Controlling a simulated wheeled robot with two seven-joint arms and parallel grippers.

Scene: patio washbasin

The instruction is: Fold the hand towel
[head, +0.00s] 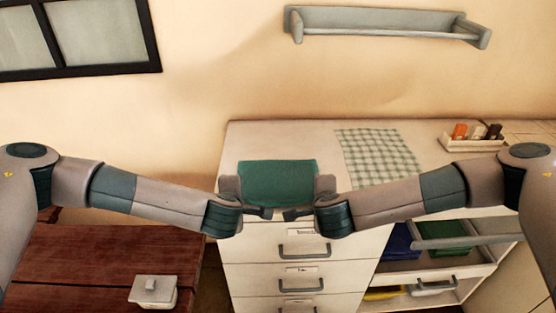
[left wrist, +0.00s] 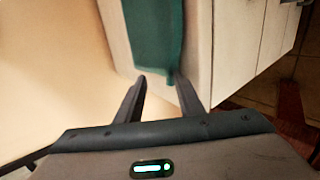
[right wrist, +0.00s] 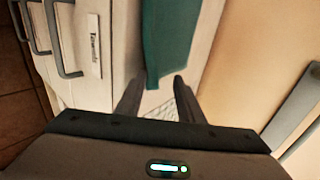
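The teal hand towel (head: 278,184) is spread out, roughly rectangular, at the front left of the white counter. My left gripper (head: 252,200) is at its left near corner; in the left wrist view, the towel (left wrist: 155,35) reaches close to the right fingertip of the open gripper (left wrist: 160,77). My right gripper (head: 305,200) is at its right near corner; in the right wrist view, a towel corner (right wrist: 168,40) points between the spread fingers of the gripper (right wrist: 157,82). Neither is closed on cloth. I cannot tell whether the fingers touch it.
A green checked cloth (head: 378,157) lies right of the towel. A tray (head: 473,145) with small bottles stands at the back right. Drawers (head: 300,249) are below, with folded cloths (head: 440,252) on a shelf. A wooden table (head: 95,265) bears a lidded box (head: 153,291).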

